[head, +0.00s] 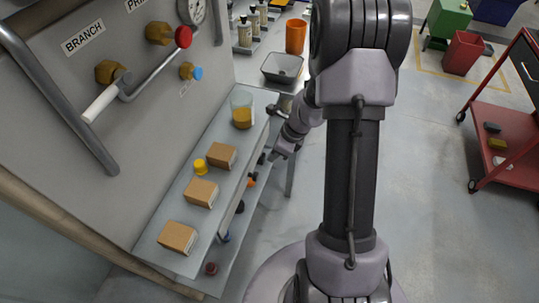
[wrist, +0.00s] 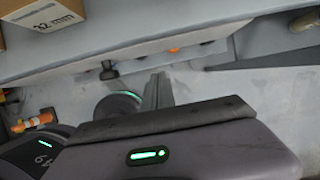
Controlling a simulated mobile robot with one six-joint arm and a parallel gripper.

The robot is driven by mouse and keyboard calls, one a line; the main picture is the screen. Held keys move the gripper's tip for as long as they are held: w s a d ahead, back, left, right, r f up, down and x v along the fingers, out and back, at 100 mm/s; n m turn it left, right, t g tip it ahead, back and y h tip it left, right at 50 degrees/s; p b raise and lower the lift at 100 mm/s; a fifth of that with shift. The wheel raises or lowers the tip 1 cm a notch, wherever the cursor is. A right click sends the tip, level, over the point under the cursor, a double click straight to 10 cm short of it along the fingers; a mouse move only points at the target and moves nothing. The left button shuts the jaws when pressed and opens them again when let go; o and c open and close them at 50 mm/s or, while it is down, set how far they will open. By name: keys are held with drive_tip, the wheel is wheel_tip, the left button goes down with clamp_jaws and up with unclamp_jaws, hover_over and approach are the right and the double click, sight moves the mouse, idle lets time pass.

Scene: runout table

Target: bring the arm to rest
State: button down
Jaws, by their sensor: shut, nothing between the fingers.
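My gripper (head: 283,150) hangs at the right edge of the grey runout table (head: 222,130), partly hidden behind my own arm in the head view. In the wrist view my gripper (wrist: 158,88) shows as narrow grey fingers, shut and empty, with floor and my own dark links around them. The gripper holds none of the things on the table.
A grey tray (head: 282,68) and orange cup (head: 296,36) stand behind. A red cart (head: 510,150) is at right; floor between is clear.

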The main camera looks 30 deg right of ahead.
drive_tip(key=p+v, duration=0.4)
drive_tip(key=v, duration=0.7)
drive_tip(key=a+r+n+b, duration=0.1)
drive_tip(key=a+r+n, duration=0.5)
drive_tip(key=a+r, duration=0.1)
drive_tip(key=s+a+r+n+t+b, duration=0.1)
drive_tip(key=s+a+r+n, duration=0.4)
drive_tip(key=s+a+n, duration=0.2)
drive_tip(key=s+a+r+n+t+b, duration=0.1)
drive_tip(key=s+a+r+n+b, duration=0.1)
drive_tip(key=s+a+r+n, duration=0.4)
drive_tip(key=s+a+n, duration=0.1)
drive_tip(key=s+n, duration=0.2)
drive_tip(key=n, duration=0.1)
drive_tip(key=shift+a+h, duration=0.2)
drive_tip(key=shift+h, duration=0.2)
